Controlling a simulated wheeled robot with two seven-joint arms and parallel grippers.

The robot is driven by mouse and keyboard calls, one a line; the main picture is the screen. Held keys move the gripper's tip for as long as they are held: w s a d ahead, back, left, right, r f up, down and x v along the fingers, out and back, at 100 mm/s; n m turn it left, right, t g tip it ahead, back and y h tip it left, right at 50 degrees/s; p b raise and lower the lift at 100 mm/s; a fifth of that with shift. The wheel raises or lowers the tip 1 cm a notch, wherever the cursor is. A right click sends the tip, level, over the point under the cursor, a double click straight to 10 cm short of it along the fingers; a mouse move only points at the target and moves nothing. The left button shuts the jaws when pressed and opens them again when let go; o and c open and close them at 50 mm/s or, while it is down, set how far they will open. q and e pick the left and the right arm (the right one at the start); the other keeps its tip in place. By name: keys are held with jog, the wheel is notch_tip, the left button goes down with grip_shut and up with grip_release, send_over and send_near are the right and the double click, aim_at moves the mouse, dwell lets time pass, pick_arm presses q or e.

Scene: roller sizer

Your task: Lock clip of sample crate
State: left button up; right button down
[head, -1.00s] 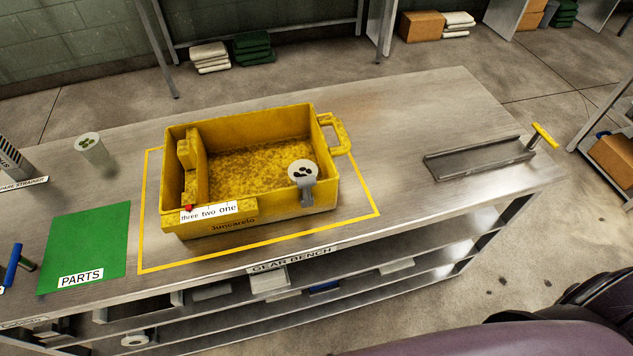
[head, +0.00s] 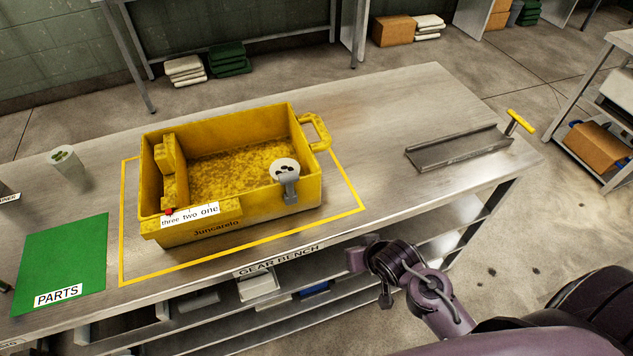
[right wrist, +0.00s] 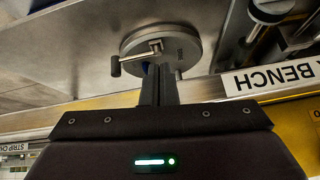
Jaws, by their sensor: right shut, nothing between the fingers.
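The yellow crate (head: 226,235) stands upright on the bench inside a yellow outline, open at the top. A grey clip (head: 289,190) hangs on its near wall toward the right, under a round white disc (head: 285,170) with dark spots. I cannot tell from here whether the clip is locked. In the right wrist view, my right gripper (right wrist: 160,88) is shut and empty, with a round grey disc with a small crank handle (right wrist: 165,45) beyond its fingertips. In the head view my right arm is low, in front of the bench edge, apart from the crate. My left gripper is out of view.
A green PARTS mat (head: 60,255) lies left of the crate. A pale spotted cylinder (head: 66,164) stands behind it. A metal channel with a yellow handle (head: 460,148) lies at the right. The bench between crate and channel is clear. Shelves are below the front edge.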

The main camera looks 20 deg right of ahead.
aim_at(290, 189)
jog(key=shift+m+t, duration=0.4)
jog(key=shift+t, duration=0.4)
jog(key=r, duration=0.2)
jog(key=w+r, duration=0.1)
jog(key=r, duration=0.2)
jog(key=shift+w+d+r, duration=0.15)
jog(key=shift+w+d, duration=0.05)
jog(key=w+r+m+t+y, duration=0.1)
jog(key=w+d+r+m+t+y, duration=0.1)
jog(key=w+r, duration=0.1)
jog(key=w+r+m+t+y, duration=0.1)
jog(key=t+y, duration=0.1)
jog(key=shift+w+d+r, duration=0.15)
jog(key=shift+d+r, duration=0.1)
jog(key=shift+r, duration=0.1)
notch_tip(290, 189, up, 8)
jog(key=s+d+m+y, duration=0.1)
jog(key=m+y, duration=0.3)
jog(key=y, duration=0.4)
jog(key=shift+s+d, duration=0.35)
jog(key=shift+s, duration=0.2)
jog(key=shift+f, duration=0.1)
jog(key=s+a+p+x, duration=0.2)
jog(key=x, duration=1.1)
jog(key=shift+r, duration=0.25)
